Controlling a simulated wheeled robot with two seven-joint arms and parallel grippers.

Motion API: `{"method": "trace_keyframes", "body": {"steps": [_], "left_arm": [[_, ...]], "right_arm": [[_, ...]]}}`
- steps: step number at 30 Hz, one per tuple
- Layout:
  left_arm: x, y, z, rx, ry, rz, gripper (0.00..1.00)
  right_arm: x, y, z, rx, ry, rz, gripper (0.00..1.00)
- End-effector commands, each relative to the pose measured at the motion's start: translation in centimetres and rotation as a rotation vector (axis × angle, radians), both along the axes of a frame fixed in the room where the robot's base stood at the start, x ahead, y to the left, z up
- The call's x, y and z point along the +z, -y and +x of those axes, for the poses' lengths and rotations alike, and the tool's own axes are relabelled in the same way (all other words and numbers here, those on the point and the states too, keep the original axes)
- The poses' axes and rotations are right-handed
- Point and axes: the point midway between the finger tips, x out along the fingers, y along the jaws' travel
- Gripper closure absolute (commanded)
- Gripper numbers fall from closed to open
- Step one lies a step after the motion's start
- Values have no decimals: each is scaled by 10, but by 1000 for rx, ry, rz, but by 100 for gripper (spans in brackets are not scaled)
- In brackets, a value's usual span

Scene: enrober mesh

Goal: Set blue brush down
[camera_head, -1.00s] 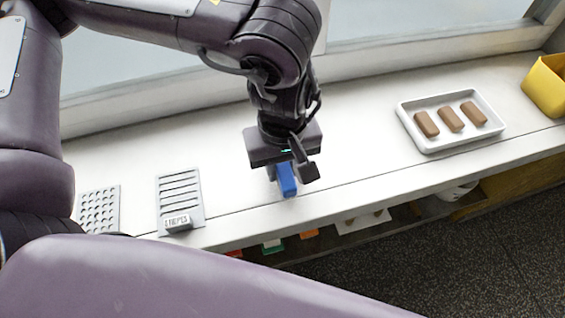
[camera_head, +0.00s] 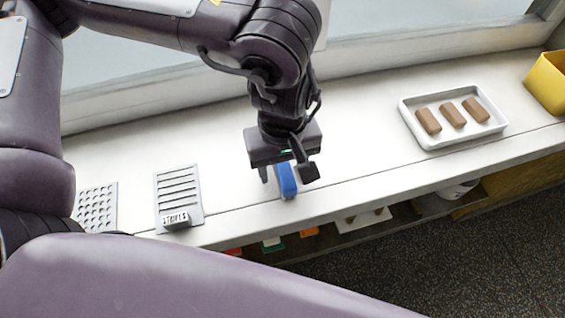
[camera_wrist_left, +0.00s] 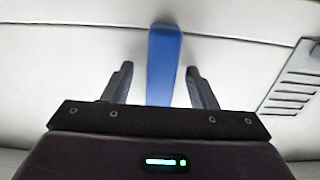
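The blue brush (camera_head: 287,181) is on the white counter (camera_head: 350,165) near its front part, below my left gripper (camera_head: 287,176). Only its blue body shows; whether it has bristles cannot be seen. In the left wrist view the blue brush (camera_wrist_left: 163,65) runs between the two fingers of my left gripper (camera_wrist_left: 160,80), with a gap on each side. The left gripper is open around it and not touching it. My right gripper is not in view.
A white tray (camera_head: 440,141) with three brown bars stands at the right, and a yellow bin (camera_head: 547,82) beyond it. A grey slotted plate (camera_head: 195,207) with a small label block and a perforated plate (camera_head: 98,190) lie at the left. A shelf below holds coloured items.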

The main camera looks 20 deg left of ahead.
Motion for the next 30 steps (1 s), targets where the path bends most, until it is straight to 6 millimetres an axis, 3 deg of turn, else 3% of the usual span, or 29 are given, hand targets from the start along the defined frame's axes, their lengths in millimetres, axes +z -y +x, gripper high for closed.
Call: {"method": "trace_keyframes", "body": {"steps": [8, 13, 21, 30], "left_arm": [[0, 0, 0, 0, 0, 0, 48], [0, 0, 0, 0, 0, 0, 48], [55, 0, 1, 0, 6, 0, 48], [78, 0, 0, 0, -1, 1, 48]], "right_arm": [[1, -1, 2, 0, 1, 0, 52], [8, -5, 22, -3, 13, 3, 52], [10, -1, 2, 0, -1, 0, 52], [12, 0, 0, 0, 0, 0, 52]]}}
